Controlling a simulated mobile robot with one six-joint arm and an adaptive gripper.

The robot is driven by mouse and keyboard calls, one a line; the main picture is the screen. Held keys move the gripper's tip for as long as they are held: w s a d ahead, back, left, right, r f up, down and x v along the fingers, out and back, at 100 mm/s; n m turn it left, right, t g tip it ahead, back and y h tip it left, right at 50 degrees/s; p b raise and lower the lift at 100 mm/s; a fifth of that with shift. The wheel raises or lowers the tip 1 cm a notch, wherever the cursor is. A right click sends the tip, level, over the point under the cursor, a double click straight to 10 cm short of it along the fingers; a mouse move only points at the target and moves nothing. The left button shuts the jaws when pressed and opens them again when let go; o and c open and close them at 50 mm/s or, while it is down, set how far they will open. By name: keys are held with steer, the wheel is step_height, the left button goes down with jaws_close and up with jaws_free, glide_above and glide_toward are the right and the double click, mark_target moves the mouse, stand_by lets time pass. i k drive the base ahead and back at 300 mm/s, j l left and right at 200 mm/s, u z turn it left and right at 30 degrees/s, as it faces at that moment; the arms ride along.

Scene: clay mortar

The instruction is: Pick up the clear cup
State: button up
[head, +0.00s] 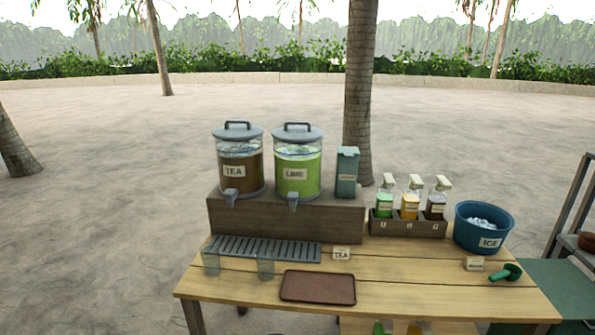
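My gripper is not in this view.
Tea (240,165) and lime (298,170) dispensers stand on a raised wooden block behind the cups. A brown tray (318,287) lies right of them. Farther right are a bottle rack (408,225), an ice bucket (484,228) and a green scoop (507,272). The front-right tabletop is mostly clear.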

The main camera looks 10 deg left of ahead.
mark_target(265, 255)
steer(key=i+j, duration=0.2)
steer(key=i+j+z, duration=0.15)
steer(key=j, duration=0.3)
steer(key=i+j, duration=0.2)
steer(key=j, duration=0.15)
steer(key=i+j+z, duration=0.15)
steer(key=j, duration=0.2)
steer(key=i+j, duration=0.15)
steer(key=j, duration=0.2)
steer(key=i+j+z, duration=0.15)
steer(key=j, duration=0.2)
steer(key=i+j, duration=0.15)
steer(key=j, duration=0.25)
steer(key=i+j+z, duration=0.15)
steer(key=j, duration=0.2)
